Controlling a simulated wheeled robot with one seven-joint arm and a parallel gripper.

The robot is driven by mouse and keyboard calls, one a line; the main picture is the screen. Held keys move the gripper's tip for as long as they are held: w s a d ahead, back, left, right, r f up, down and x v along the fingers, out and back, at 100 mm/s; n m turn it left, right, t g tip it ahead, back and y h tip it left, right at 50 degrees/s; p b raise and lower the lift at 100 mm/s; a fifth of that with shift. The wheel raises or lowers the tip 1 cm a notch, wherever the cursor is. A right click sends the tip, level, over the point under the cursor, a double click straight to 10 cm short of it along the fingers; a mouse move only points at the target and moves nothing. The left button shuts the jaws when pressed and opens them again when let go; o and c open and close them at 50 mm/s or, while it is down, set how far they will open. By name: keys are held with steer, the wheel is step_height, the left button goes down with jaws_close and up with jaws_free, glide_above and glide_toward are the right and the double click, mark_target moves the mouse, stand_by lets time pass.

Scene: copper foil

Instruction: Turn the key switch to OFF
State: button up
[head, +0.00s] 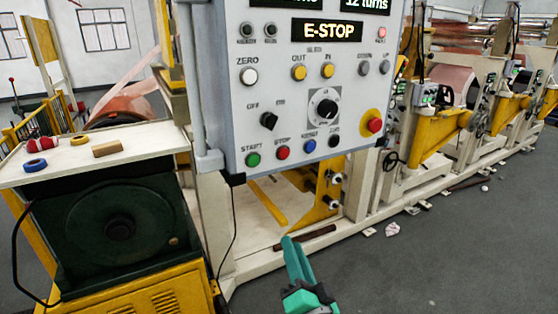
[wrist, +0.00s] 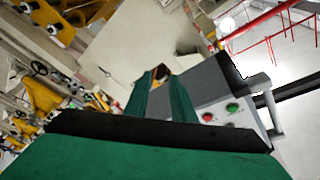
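The grey control panel (head: 215,80) fills the upper middle of the head view. A black switch knob (head: 269,120) sits on its lower left, with an OFF label at its upper left and another small label at its upper right. I take this for the key switch; which way it points is too small to tell. My green gripper (head: 291,241) is below the panel, apart from it. In the wrist view, my gripper's fingers (wrist: 160,78) stand close together, with nothing clearly held between them. The panel's lower buttons (wrist: 232,108) show right of the fingers; the switch is not identifiable there.
A large dial (head: 323,108), a red emergency button (head: 374,125) and several push buttons surround the switch. A white-topped bench (head: 130,138) with tape rolls stands at left. Yellow machine frames (head: 430,140) line the right. The grey floor (head: 450,250) is mostly clear.

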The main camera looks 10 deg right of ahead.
mark_target(276, 121)
steer(key=s+r+n+g+y, duration=0.1)
steer(key=s+r+n+y, duration=0.15)
steer(key=r, duration=1.25)
steer(key=s+r+n+g+y, duration=0.2)
steer(key=s+r+n, duration=0.2)
steer(key=r, duration=1)
steer(key=x, duration=1)
steer(key=shift+w+d+r, duration=0.3)
steer(key=shift+w+r, duration=0.05)
jaws_close()
